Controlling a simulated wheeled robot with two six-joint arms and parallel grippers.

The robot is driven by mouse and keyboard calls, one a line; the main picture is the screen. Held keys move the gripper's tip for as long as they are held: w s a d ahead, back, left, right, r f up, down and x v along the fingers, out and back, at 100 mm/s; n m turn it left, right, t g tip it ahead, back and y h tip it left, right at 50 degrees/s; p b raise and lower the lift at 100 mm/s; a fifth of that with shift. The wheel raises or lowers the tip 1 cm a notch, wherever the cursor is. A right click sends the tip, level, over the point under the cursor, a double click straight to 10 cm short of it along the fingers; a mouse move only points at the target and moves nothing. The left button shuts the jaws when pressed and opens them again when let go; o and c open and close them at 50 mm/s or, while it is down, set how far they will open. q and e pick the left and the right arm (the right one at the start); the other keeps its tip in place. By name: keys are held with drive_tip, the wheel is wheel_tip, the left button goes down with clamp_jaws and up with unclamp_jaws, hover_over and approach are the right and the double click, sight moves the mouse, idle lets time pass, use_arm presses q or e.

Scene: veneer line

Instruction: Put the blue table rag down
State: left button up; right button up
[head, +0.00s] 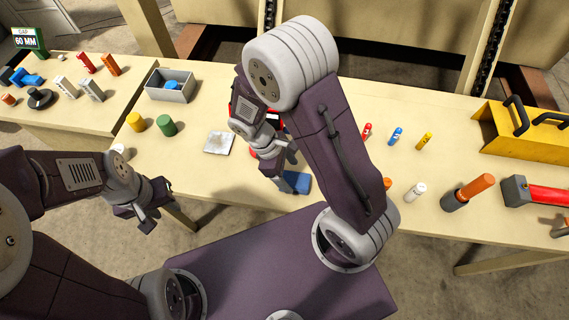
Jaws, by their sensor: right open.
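A blue folded piece that looks like the blue table rag (298,183) lies flat on the bench near its front edge. My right gripper (284,164) is open just above and behind the rag, pointing down. Part of the rag's left side is hidden by the gripper, so I cannot tell whether they touch. My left gripper (150,212) hangs in front of the bench's front edge, away from the rag. Its fingers are too small and dark to tell open from shut.
A pale square pad (219,143), green cylinder (166,125) and yellow cylinder (136,122) stand left. A grey bin (169,86) is behind them. Small bottles, an orange-handled tool (474,188) and a yellow toolbox (525,135) are right. My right arm hides the bench middle.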

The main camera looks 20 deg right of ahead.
drive_tip(key=v, duration=0.7)
drive_tip(key=m+t+y, duration=0.4)
drive_tip(key=m, duration=0.8)
hover_over(297, 181)
drive_tip(key=shift+w+r, duration=0.15)
drive_tip(key=shift+r, duration=0.25)
drive_tip(key=shift+o, duration=0.4)
